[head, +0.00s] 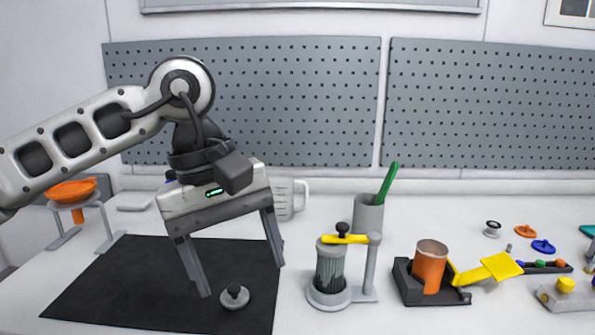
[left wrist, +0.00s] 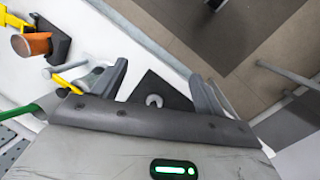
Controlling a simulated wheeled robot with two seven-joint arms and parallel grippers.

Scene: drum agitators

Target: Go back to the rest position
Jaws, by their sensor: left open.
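My left gripper (head: 241,278) is open and empty, pointing down over the black mat (head: 130,285). A small grey disc with a dark knob (head: 235,297) lies on the mat near the gripper's fingertips, with no finger closed on it. The left wrist view shows the two spread fingers (left wrist: 160,85), with a small grey ring-like piece (left wrist: 153,100) on the dark mat seen between them. My right gripper is in neither view.
Right of the mat stand a clear-walled drum (head: 330,268) with a yellow arm, a grey cup (head: 368,213) with a green stick, and an orange cup (head: 430,265) in a dark holder. An orange funnel (head: 72,190) sits on a stand at left. Pegboards line the wall.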

